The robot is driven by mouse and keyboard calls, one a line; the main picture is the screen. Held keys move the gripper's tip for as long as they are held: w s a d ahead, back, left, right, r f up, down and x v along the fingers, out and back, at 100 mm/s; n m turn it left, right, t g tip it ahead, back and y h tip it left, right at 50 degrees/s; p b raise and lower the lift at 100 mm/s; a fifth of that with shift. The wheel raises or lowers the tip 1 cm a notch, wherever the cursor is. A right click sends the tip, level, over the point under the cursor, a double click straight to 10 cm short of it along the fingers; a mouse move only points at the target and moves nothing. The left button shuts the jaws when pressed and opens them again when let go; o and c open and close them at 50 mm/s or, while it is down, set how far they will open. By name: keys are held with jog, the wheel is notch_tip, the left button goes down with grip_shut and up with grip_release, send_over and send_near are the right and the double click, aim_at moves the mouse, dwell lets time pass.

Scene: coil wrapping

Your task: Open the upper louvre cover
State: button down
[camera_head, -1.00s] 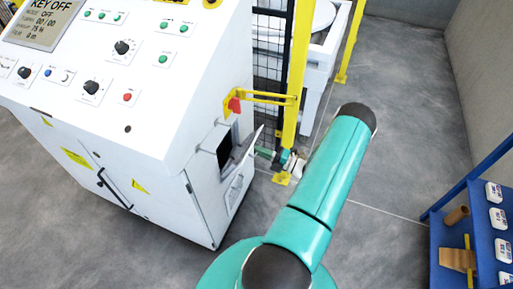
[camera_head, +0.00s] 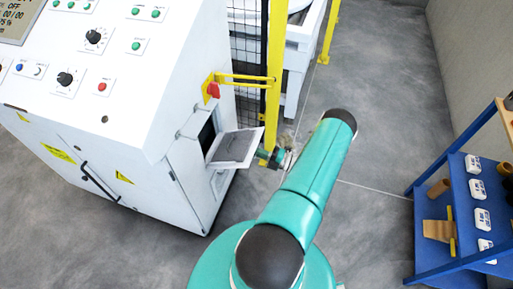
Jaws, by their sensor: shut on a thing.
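The upper louvre cover (camera_head: 237,147) is a grey panel with a white edge on the right side face of the white cabinet (camera_head: 120,100). It is swung out from the cabinet and stands nearly flat, with a dark opening (camera_head: 206,132) behind it. A lower louvre panel (camera_head: 218,182) sits below the opening. My gripper (camera_head: 264,155) is at the cover's outer right edge and shut on it. The fingertips are small and partly hidden by the cover and my teal arm.
A yellow post (camera_head: 275,80) with a yellow bracket and a red part (camera_head: 213,90) stands just behind the cover, close to my gripper. A blue shelf (camera_head: 462,215) with white boxes is at the right. Grey floor lies clear between.

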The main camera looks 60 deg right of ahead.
notch_tip(320, 180, down, 6)
jog(key=s, duration=0.1)
dwell(0.5)
jog(key=shift+s+a, duration=0.15)
jog(key=c, duration=1.6)
grip_release()
jog(key=shift+o, duration=0.2)
jog(key=shift+d, duration=0.2)
jog(key=v, duration=1.3)
jog(key=shift+s, duration=0.4)
